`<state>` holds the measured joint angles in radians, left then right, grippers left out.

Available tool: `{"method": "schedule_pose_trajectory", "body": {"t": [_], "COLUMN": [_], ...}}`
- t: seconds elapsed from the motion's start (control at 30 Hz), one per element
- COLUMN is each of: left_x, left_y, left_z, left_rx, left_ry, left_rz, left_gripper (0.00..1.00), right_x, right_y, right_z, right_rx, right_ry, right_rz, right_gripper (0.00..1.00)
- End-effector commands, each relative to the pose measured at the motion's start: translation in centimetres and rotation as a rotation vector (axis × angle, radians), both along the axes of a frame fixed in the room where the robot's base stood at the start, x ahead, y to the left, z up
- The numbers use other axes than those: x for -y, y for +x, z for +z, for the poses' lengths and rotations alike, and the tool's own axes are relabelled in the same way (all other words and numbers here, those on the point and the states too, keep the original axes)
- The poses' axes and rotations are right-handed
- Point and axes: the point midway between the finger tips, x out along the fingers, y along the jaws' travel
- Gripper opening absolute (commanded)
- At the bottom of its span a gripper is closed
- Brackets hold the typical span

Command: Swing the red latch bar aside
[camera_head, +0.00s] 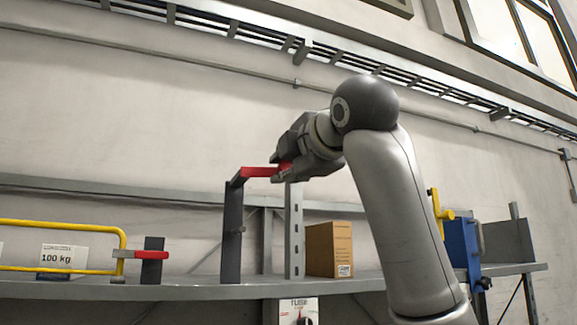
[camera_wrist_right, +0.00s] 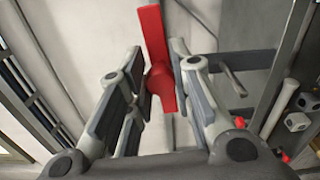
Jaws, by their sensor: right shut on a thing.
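The red latch bar (camera_head: 257,172) sticks out to the right from the top of a dark upright post (camera_head: 232,235) on the grey shelf. My right gripper (camera_head: 284,168) is shut on the bar's right end, and its fingers hide that end. In the right wrist view the red bar (camera_wrist_right: 152,35) runs up between the two fingers of the right gripper (camera_wrist_right: 157,56). A shorter red bar (camera_head: 151,255) sits lower on a second dark post at the left, by a yellow rail. My left gripper is not in view.
The grey shelf (camera_head: 200,289) carries a brown carton (camera_head: 328,249), a 100 kg sign (camera_head: 57,257) behind the yellow rail (camera_head: 60,223), and a blue block (camera_head: 462,245) at the right. A grey perforated upright (camera_head: 294,230) stands just under my right gripper.

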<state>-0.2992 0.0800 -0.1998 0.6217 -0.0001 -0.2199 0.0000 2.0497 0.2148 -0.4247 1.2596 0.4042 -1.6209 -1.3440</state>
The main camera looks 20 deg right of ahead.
Motion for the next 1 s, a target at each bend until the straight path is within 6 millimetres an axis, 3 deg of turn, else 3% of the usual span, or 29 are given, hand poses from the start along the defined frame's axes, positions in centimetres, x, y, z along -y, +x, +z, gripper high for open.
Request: {"method": "schedule_pose_trajectory", "body": {"t": [0.33, 0.37, 0.53, 0.87, 1.0], "left_x": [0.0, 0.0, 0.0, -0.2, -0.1], "left_y": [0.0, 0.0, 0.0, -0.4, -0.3], "left_z": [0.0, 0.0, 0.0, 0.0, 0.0], "left_rx": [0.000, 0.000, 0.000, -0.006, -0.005], "left_ry": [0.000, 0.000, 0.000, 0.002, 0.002], "left_rz": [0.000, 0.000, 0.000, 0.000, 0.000], "left_gripper": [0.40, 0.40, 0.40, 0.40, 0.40], "right_x": [0.0, 0.0, 0.0, 0.0, 0.0], "right_y": [-0.1, -0.1, -0.1, -0.2, -1.5], "right_z": [0.1, 0.1, 0.1, 0.1, 0.2], "right_rx": [0.003, 0.003, 0.003, 0.002, 0.005], "right_ry": [-0.005, -0.005, -0.004, -0.003, -0.004], "right_rz": [0.000, 0.000, 0.000, 0.000, 0.000], "right_gripper": [0.00, 0.23, 0.44, 0.44, 0.44]}}
